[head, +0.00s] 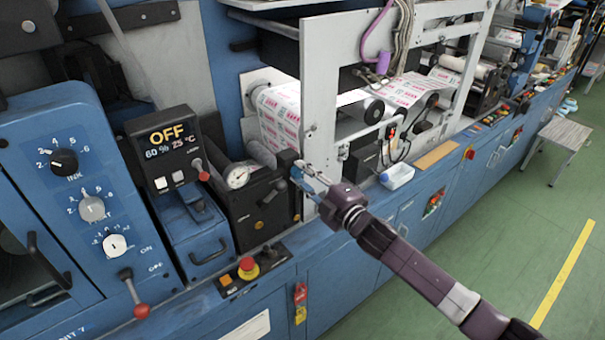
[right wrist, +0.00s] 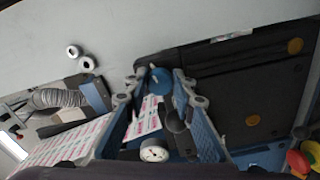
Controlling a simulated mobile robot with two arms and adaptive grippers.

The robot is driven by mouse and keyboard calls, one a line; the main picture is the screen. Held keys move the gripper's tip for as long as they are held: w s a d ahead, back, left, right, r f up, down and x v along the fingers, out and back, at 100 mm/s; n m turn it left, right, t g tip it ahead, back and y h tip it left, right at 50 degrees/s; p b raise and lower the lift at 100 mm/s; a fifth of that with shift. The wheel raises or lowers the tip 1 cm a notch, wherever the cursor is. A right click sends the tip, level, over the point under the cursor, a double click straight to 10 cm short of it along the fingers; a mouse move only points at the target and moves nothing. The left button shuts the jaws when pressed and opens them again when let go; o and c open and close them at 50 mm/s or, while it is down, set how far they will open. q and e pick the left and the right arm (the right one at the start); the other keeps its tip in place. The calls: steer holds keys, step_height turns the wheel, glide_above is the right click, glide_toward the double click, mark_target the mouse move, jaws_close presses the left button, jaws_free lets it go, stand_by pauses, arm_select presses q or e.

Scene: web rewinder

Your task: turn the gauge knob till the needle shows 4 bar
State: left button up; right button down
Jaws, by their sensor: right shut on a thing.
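The white round gauge (head: 237,176) sits on the left of a black box (head: 262,203) at the machine front. Its needle is too small to read. My right gripper (head: 299,172) is at the right end of this box, in front of the pale frame. In the right wrist view my right gripper (right wrist: 157,76) has its two blue fingers around a blue knob (right wrist: 160,82) at their tips and is shut on it. The gauge also shows small between the fingers in the right wrist view (right wrist: 154,152). In the head view the fingers mostly hide the knob. My left gripper is not in view.
A control box with an OFF display (head: 166,138) and a red-tipped lever (head: 202,170) stand left of the gauge. A red stop button (head: 247,265) is below. A printed web (head: 281,112) runs behind the pale frame (head: 320,95). The green floor (head: 520,235) at right is open.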

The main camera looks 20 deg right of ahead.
stand_by(0.4)
steer(key=c, duration=1.6)
jaws_free()
steer(key=shift+d, duration=0.1)
steer(key=v, duration=1.2)
steer(key=shift+f, duration=0.1)
